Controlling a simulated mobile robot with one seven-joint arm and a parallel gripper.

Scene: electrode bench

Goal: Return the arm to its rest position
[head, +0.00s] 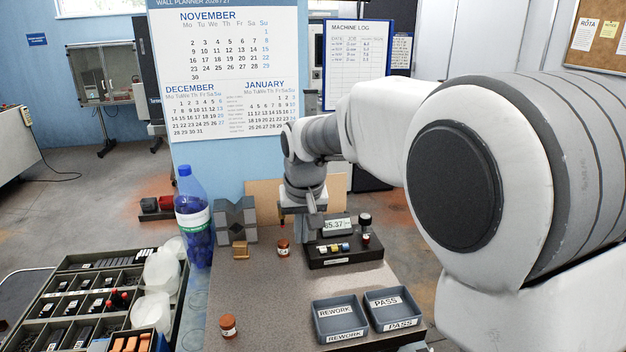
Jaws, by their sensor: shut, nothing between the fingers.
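My arm reaches in from the right of the head view and bends down over the far part of the bench (250,305). My gripper (312,222) points downward at its end, just left of a small digital readout (337,225). The gripper is small here and seen side-on; it looks shut, and no object shows in it. It hangs near the back of a black fixture (345,259) that carries small coloured parts. I cannot tell the exact gap between the fingertips and the fixture.
A REWORK tray (339,318) and a PASS tray (396,310) stand at the front right. Small jars (228,325) (283,248), a wooden block (241,250), a grey V-block (236,220) and a blue bottle (194,222) stand around the bench. A divided organiser (60,318) is at left. The bench middle is clear.

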